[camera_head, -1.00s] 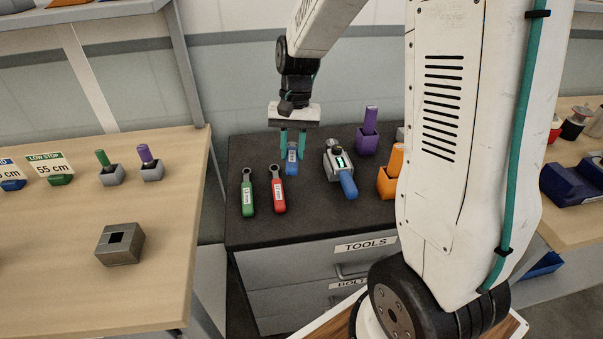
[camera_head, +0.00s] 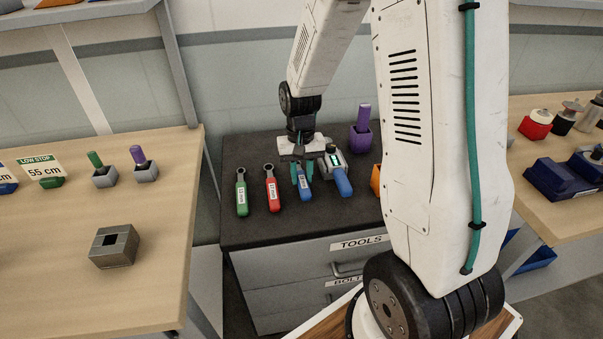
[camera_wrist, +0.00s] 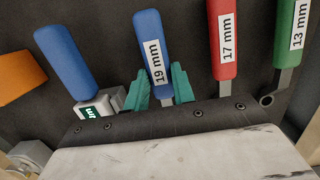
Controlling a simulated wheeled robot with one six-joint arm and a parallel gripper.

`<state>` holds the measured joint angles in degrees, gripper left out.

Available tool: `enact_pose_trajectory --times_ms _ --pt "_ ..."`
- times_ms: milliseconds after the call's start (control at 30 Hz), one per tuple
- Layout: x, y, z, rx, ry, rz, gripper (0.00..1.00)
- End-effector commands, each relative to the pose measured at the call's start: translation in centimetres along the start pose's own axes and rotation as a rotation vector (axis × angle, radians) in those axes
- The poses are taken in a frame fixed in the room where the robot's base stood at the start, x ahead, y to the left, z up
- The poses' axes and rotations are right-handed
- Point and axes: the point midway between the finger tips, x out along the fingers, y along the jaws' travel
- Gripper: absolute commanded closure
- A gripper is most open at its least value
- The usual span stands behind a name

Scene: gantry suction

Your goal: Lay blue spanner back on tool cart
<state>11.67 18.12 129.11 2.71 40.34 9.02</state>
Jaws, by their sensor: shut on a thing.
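The blue spanner (camera_head: 304,188), labelled 19 mm, is between the teal fingers of my gripper (camera_head: 302,174). In the wrist view the blue spanner (camera_wrist: 154,52) shows its handle pointing away from my gripper (camera_wrist: 164,90), with a finger on each side of it. Its head is hidden under the gripper. It is over the dark top of the tool cart (camera_head: 255,230), in line with the other tools; I cannot tell whether it touches the surface. A red 17 mm spanner (camera_head: 272,193) lies to its left, and a blue-handled tool with a display (camera_head: 342,180) lies close on its right.
A green 13 mm spanner (camera_head: 241,196) lies left of the red one. A purple holder (camera_head: 360,138) and an orange holder (camera_head: 375,180) stand on the cart's right. The cart's front strip is clear. A wooden bench (camera_head: 150,240) stands at left.

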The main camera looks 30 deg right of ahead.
Motion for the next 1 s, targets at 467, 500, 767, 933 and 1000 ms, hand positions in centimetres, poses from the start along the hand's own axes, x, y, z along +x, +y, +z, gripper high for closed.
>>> enact_pose_trajectory --times_ms 467,500,767,933,1000 --pt "-0.1 0.0 0.0 0.0 0.0 0.0 0.53" --pt "-0.3 0.0 0.0 0.0 0.001 0.0 0.53" --pt "-4.3 0.0 -0.1 0.0 0.005 -0.001 0.53" --pt "-8.0 0.0 -0.1 0.0 0.004 -0.001 0.53" --pt "-9.3 0.0 -0.1 0.0 0.004 -0.001 0.53"
